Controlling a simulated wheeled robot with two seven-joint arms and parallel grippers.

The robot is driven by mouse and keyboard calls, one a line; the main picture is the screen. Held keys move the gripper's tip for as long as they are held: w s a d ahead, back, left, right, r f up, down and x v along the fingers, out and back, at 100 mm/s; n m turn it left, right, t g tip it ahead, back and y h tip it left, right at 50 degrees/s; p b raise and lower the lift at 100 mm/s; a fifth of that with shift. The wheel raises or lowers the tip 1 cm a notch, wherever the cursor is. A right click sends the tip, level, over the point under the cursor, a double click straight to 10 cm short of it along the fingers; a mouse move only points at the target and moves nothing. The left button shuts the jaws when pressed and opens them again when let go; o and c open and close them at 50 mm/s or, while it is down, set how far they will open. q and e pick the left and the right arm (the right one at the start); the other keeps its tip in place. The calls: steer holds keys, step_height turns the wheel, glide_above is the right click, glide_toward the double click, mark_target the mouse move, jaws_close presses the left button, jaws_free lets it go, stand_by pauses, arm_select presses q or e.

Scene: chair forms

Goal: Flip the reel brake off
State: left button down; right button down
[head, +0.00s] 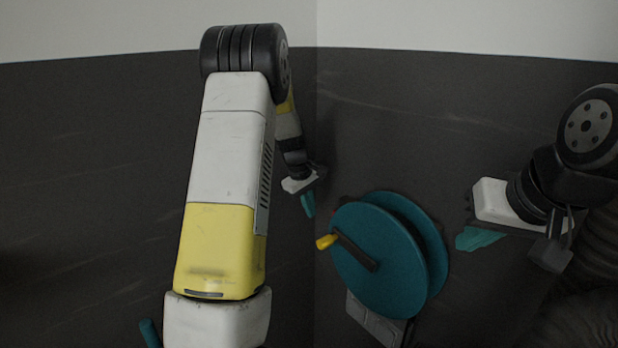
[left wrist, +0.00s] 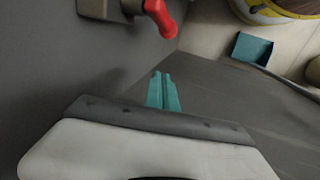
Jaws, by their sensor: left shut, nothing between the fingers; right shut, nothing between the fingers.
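A teal hose-type reel (head: 375,262) with a dark crank arm and a yellow knob (head: 326,241) stands against the dark wall, right of centre in the head view. In the left wrist view a red lever (left wrist: 160,16) sticks out from a grey bracket at the top; I take it as the brake. Its tip points down toward my left gripper, with a gap between. My left gripper (left wrist: 163,88) has its teal fingers shut and empty; in the head view it hangs left of the reel. My right gripper (head: 480,239) is shut and empty, right of the reel.
A grey box-like base (head: 374,320) sits under the reel. In the left wrist view a teal open box (left wrist: 252,48) and a yellow-rimmed round container (left wrist: 268,13) lie on the floor at upper right. The dark wall meets a corner behind the reel.

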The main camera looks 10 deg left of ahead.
arm_select(q)
steer(key=s+a+r+t+y, duration=0.1)
steer(key=s+a+r, duration=0.1)
steer(key=r, duration=0.5)
steer(key=s+a+r, duration=0.1)
steer(key=s+r, duration=0.1)
steer(key=r, duration=0.4)
steer(key=s+d+r+m, duration=0.2)
steer(key=s+r+m, duration=0.1)
steer(key=s, duration=0.5)
steer(key=s+d+r+m+t+h, duration=0.1)
steer(key=s+d+r+m, duration=0.1)
steer(key=s, duration=0.6)
steer(key=shift+s+d+r+m, duration=0.3)
steer(key=shift+r+m, duration=0.3)
steer(key=shift+r, duration=0.4)
steer(key=shift+h, duration=0.3)
